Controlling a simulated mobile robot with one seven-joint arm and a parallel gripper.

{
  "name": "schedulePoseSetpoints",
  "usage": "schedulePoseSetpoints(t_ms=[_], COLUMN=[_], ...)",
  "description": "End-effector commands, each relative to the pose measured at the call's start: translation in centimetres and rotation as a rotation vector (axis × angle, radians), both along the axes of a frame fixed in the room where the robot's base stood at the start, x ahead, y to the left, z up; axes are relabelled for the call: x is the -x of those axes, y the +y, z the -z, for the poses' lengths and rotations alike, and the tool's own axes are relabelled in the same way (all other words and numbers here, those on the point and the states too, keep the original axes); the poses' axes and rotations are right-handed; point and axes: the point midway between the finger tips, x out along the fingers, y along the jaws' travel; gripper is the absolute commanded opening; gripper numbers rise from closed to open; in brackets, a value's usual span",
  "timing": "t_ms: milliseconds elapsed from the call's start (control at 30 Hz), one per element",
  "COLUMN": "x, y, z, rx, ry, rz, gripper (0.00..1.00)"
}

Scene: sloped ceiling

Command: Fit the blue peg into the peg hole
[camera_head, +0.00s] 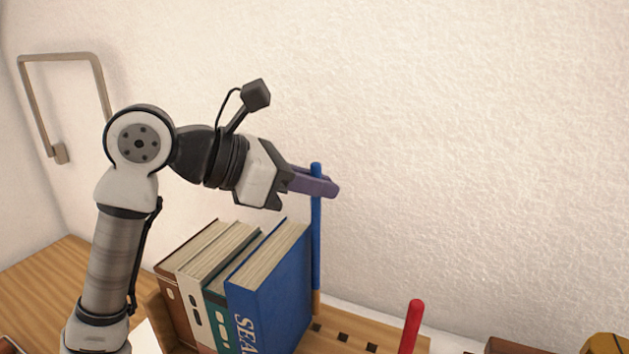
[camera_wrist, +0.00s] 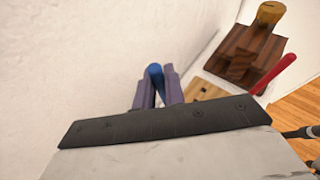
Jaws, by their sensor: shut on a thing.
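The blue peg (camera_head: 316,240) is long, thin and upright, close to the wall. My gripper (camera_head: 322,184) has purple fingers shut on the peg near its top, with a short end showing above them. In the wrist view the peg's rounded blue top (camera_wrist: 155,73) shows between the fingers (camera_wrist: 157,90). The peg's lower end meets a short brown section close to the wooden board (camera_head: 385,336), which has several dark square holes. I cannot tell whether the lower end is in a hole or just above the board.
A row of books stands directly left of the peg, with a blue book (camera_head: 270,290) nearest. A red peg (camera_head: 412,325) stands upright to the right. A dark wooden object (camera_wrist: 240,50) with a yellow knob lies beyond it. The wall (camera_head: 450,150) is close behind the peg.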

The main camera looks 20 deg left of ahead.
Motion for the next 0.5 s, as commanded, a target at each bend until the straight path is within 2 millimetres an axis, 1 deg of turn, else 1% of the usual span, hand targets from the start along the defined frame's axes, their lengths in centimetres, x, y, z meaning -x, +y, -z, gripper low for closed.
schedulePoseSetpoints(t_ms=[33,200,333,500], x=[0.0,0.0,0.0,0.0], y=[0.0,0.0,0.0,0.0], z=[1.1,2.3,2.6,2.5], rx=[0.0,0.0,0.0,0.0], ry=[0.0,0.0,0.0,0.0], rz=[0.0,0.0,0.0,0.0], gripper=[0.0,0.0,0.0,0.0])
